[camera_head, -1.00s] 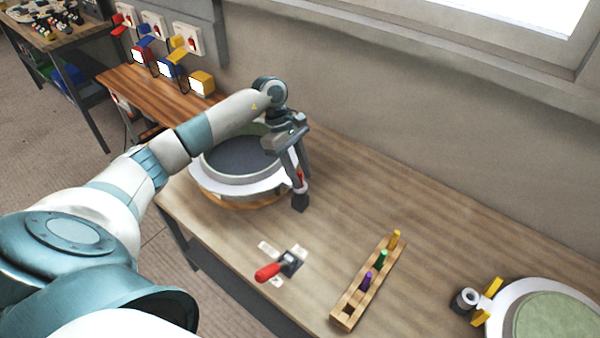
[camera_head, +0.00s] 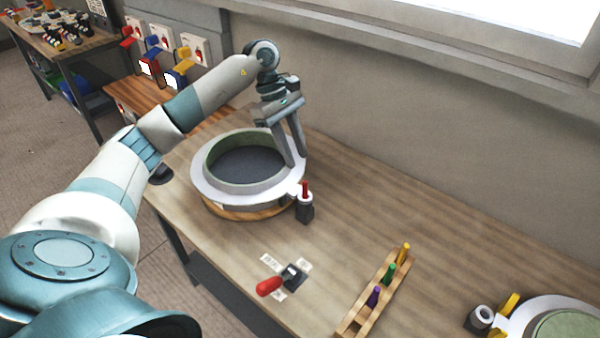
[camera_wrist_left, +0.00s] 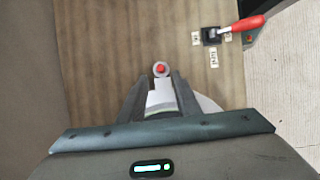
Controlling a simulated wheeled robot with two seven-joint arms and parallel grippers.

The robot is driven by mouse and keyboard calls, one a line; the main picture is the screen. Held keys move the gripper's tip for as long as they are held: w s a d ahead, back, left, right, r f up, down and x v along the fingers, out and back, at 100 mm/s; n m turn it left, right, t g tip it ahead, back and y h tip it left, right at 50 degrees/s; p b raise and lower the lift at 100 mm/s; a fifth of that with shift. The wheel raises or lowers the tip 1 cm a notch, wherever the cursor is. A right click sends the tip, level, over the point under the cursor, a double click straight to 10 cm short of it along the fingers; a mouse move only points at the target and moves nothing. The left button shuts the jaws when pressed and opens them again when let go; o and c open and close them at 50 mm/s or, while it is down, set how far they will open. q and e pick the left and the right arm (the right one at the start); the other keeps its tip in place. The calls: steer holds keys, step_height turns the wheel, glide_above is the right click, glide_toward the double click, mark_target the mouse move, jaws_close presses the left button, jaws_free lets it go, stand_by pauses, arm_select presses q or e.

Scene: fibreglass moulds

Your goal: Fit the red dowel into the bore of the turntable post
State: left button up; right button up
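The red dowel (camera_head: 305,188) stands upright in the top of the dark turntable post (camera_head: 305,211), with its upper part showing above the rim. In the left wrist view the dowel (camera_wrist_left: 160,69) shows end-on as a red disc inside a pale ring. The turntable (camera_head: 217,198) carries a round mould (camera_head: 214,164) beside the post. My left gripper (camera_head: 295,164) is above and behind the dowel, apart from it. Its fingers (camera_wrist_left: 157,88) are spread with nothing held between them. My right gripper is in neither view.
A wooden rack (camera_head: 378,301) holds purple, green and yellow dowels. A red-handled lever (camera_head: 270,286) sits between labels at the front edge. A second turntable (camera_head: 535,310) stands at the right.

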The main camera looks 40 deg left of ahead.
arm_select(q)
steer(key=shift+b+v, duration=0.3)
steer(key=shift+v, duration=1.05)
